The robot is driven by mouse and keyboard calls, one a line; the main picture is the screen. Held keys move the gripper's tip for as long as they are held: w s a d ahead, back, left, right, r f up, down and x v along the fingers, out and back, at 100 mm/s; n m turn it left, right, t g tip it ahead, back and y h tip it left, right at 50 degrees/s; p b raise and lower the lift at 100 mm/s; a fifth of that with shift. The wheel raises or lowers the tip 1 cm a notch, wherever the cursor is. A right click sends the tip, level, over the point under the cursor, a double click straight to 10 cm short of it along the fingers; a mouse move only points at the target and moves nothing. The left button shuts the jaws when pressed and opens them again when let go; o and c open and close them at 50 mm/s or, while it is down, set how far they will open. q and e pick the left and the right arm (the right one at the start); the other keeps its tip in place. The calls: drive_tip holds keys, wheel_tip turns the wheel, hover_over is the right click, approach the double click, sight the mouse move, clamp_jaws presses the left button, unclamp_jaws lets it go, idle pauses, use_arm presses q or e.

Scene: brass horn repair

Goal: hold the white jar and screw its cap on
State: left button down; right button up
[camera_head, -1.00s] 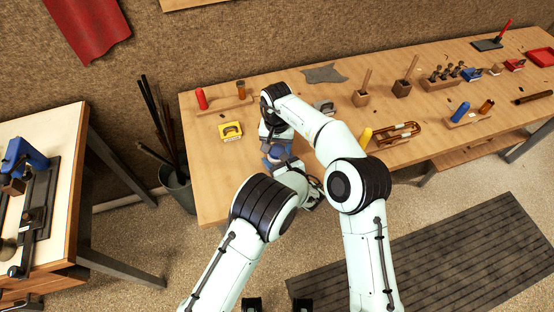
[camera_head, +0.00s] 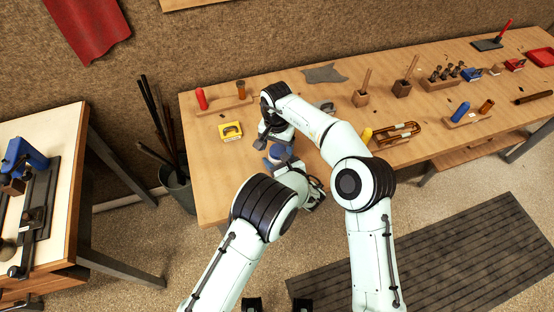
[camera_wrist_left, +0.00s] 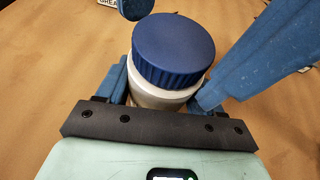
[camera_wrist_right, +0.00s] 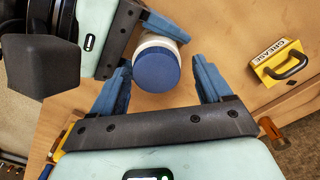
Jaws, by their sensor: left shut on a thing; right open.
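The white jar (camera_wrist_left: 155,96) stands between the fingers of my left gripper (camera_wrist_left: 160,90), which is shut on its body. The ribbed blue cap (camera_wrist_left: 173,48) sits on the jar's mouth and looks level in the left wrist view; whether its thread is tight cannot be told. The cap also shows in the right wrist view (camera_wrist_right: 158,70) and the head view (camera_head: 277,152). My right gripper (camera_wrist_right: 161,66) is open above the jar, one finger on each side of the cap, with gaps visible. The jar's base is mostly hidden by my grippers.
A yellow grease tin (camera_wrist_right: 280,62) with a handle lies on the workbench (camera_head: 215,165), left of my grippers in the head view. A rack with a red bottle (camera_head: 201,98) stands behind. Wooden blocks and tools fill the bench's right side.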

drive_tip(key=shift+d, duration=0.15)
drive_tip(key=shift+r, duration=2.3)
drive_tip(key=shift+c, duration=0.3)
drive_tip(key=shift+a+r+n, duration=0.2)
drive_tip(key=shift+r+n, duration=1.45)
drive_tip(key=shift+n, duration=0.05)
drive_tip(key=shift+f, duration=4)
